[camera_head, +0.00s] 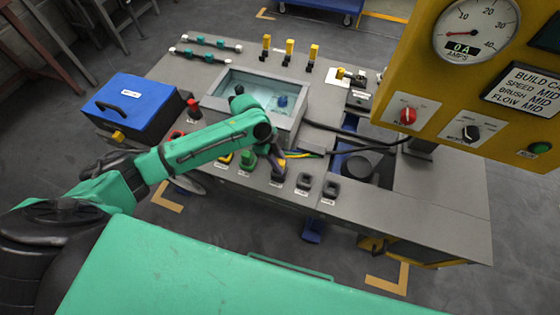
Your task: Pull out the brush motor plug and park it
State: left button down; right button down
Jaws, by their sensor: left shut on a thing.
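My left gripper (277,160) reaches down over the front strip of the grey bench. It is shut on a dark plug, taken as the brush motor plug, which its fingers mostly hide. Yellow, green and blue wires (306,153) run right from there into a black cable (365,139). I cannot tell whether the plug is seated or lifted. Two dark sockets, one nearer (305,182) and one further right (330,190), stand on the strip beside it, labels too small to read. My right gripper is not in view.
The yellow control panel (400,75) hangs at the right; its gauge (477,28) reads 0 A. A framed basin (262,92) lies behind my gripper. A blue box (135,103) stands left. Several yellow-topped posts stand at the back. The bench's right front (430,215) is clear.

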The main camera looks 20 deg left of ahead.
pick_arm(q)
jog(key=shift+f+b, duration=0.45)
jog(key=shift+f, duration=0.35)
jog(key=c, duration=0.6)
grip_release()
jog(key=v, duration=1.4)
jog(key=shift+r, duration=0.25)
